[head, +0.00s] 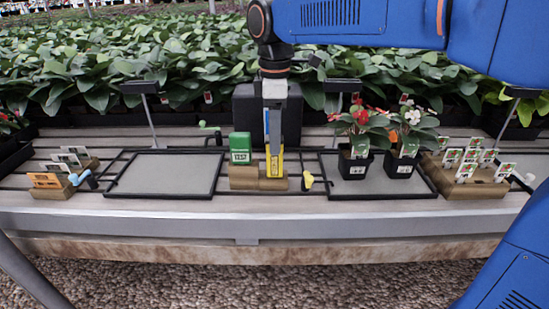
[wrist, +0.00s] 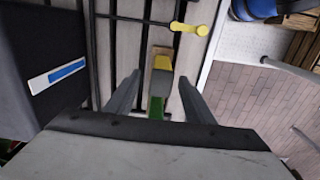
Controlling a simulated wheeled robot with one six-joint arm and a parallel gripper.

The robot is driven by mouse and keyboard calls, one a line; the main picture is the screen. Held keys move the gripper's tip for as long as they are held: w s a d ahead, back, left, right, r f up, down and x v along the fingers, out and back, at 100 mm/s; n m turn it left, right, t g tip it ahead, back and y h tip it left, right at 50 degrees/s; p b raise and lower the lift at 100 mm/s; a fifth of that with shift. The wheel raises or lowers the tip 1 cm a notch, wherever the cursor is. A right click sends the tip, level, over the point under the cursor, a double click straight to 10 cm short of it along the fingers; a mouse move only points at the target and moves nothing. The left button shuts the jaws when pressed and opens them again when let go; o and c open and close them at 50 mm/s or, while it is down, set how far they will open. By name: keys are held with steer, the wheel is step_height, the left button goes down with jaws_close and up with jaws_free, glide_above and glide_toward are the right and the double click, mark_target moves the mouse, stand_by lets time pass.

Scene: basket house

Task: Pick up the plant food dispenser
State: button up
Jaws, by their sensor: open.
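A yellow box (head: 274,171) and a green box with a white label (head: 240,148) stand side by side on small wooden blocks in the middle of the bench. No readable label tells which one is the plant food dispenser. My gripper (head: 274,148) points down at the yellow box, and its finger hides part of it in the head view. In the wrist view the yellow box (wrist: 162,63) lies between and a little beyond the open fingers (wrist: 159,80). The green box (wrist: 156,106) shows nearer the palm. I see no contact with either box.
A black box (head: 252,112) stands behind the blocks. Black-framed grey trays (head: 165,174) lie on both sides; the right one holds two potted flowers (head: 403,157). A yellow-handled tool (head: 308,180) lies close on the right. Wooden label holders (head: 468,187) stand at both ends.

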steer(key=shift+s+f, duration=0.1)
steer(key=shift+f, duration=2.7)
steer(key=shift+c, duration=0.2)
jaws_close()
steer(key=shift+r, duration=0.15)
step_height(320, 180, up, 10)
steer(key=shift+f, duration=0.1)
